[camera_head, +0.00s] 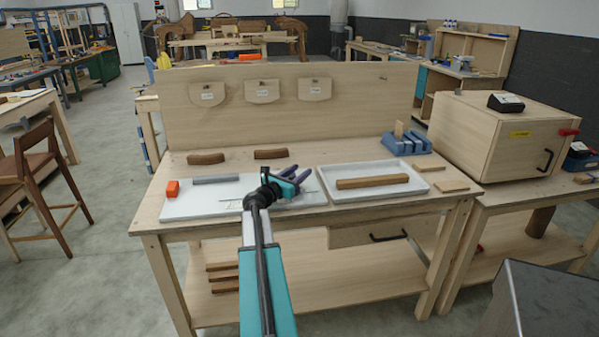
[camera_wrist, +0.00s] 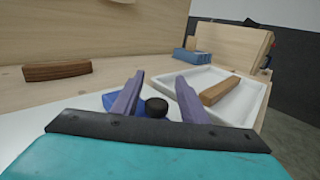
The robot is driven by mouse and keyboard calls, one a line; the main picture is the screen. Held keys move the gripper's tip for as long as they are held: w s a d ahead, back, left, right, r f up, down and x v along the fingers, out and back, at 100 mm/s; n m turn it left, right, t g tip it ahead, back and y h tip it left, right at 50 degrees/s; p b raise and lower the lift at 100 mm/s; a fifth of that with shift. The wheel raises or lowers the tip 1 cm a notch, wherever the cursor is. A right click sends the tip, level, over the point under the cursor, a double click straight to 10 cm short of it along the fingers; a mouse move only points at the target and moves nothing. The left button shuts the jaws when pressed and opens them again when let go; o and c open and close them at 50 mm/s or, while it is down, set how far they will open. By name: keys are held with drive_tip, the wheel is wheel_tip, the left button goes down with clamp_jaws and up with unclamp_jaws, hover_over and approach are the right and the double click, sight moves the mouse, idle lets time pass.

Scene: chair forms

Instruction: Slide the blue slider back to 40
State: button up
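The blue slider (camera_wrist: 112,100) shows in the wrist view on the white board, partly hidden behind my left finger. A round black knob (camera_wrist: 156,106) stands beside it, between my fingers as seen from the wrist. My gripper (camera_wrist: 152,100) has two purple fingers spread apart, with nothing held. In the head view my gripper (camera_head: 300,176) is low over the right end of the white board (camera_head: 190,205) and covers most of the slider there. I cannot tell whether a finger touches the knob. The scale numbers and the 40 mark cannot be read.
A white tray (camera_head: 330,193) with a wooden strip (camera_head: 372,181) is close on the right. Two dark wooden pieces (camera_head: 206,158) lie behind the board. A wooden panel (camera_head: 375,100) rises at the back.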

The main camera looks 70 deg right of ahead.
drive_tip(key=a, duration=0.4)
drive_tip(key=w+a+b, duration=0.1)
drive_tip(key=a, duration=0.4)
drive_tip(key=w+a+b, duration=0.1)
drive_tip(key=a, duration=0.3)
drive_tip(key=shift+w+a, duration=0.25)
